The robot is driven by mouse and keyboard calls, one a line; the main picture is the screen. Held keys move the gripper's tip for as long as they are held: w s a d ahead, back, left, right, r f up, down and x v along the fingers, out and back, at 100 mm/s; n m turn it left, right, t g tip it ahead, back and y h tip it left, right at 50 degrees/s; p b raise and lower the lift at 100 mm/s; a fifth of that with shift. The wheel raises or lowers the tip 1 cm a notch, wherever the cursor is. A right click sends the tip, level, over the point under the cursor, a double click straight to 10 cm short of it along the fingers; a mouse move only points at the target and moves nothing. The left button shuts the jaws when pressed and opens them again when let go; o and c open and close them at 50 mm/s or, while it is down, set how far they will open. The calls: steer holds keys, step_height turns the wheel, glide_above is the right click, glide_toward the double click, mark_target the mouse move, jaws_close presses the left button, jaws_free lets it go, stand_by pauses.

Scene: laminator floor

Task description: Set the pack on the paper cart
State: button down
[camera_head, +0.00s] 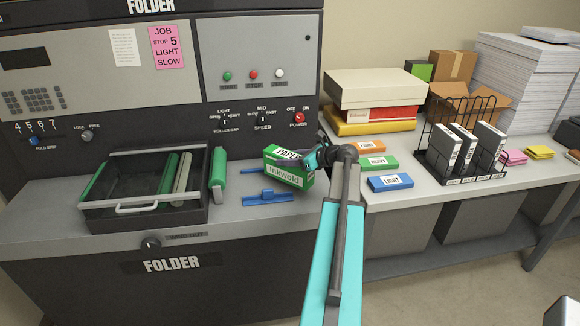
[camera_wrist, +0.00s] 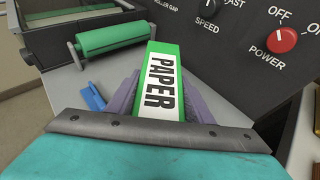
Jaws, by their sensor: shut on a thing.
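The pack is a green and white box marked PAPER and Inkwold (camera_head: 289,176). It is tilted in the head view, over the folder's grey top. My gripper (camera_head: 310,162) is shut on the pack from the right. In the wrist view the pack (camera_wrist: 160,82) stands between my purple fingers (camera_wrist: 158,100), its white PAPER face toward the camera. Whether the pack touches the surface beneath is hard to tell. I cannot make out a paper cart for certain in either view.
Left of the pack are a green roller (camera_head: 218,175), a blue bracket (camera_head: 268,198) and a dark roller tray (camera_head: 145,188). The control panel (camera_head: 255,70) rises behind. On the bench at right lie orange, green and blue (camera_head: 390,182) boxes, a wire rack (camera_head: 462,140) and paper stacks (camera_head: 525,75).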

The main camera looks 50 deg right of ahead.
stand_by(0.3)
steer(key=shift+f+p, duration=0.55)
steer(key=shift+f, duration=1.2)
steer(key=shift+f, duration=0.15)
steer(key=c, duration=0.9)
jaws_free()
steer(key=shift+s, duration=0.4)
steer(key=b+v, duration=0.3)
steer(key=v, duration=0.8)
steer(key=shift+s+r, duration=0.1)
steer(key=shift+r, duration=0.15)
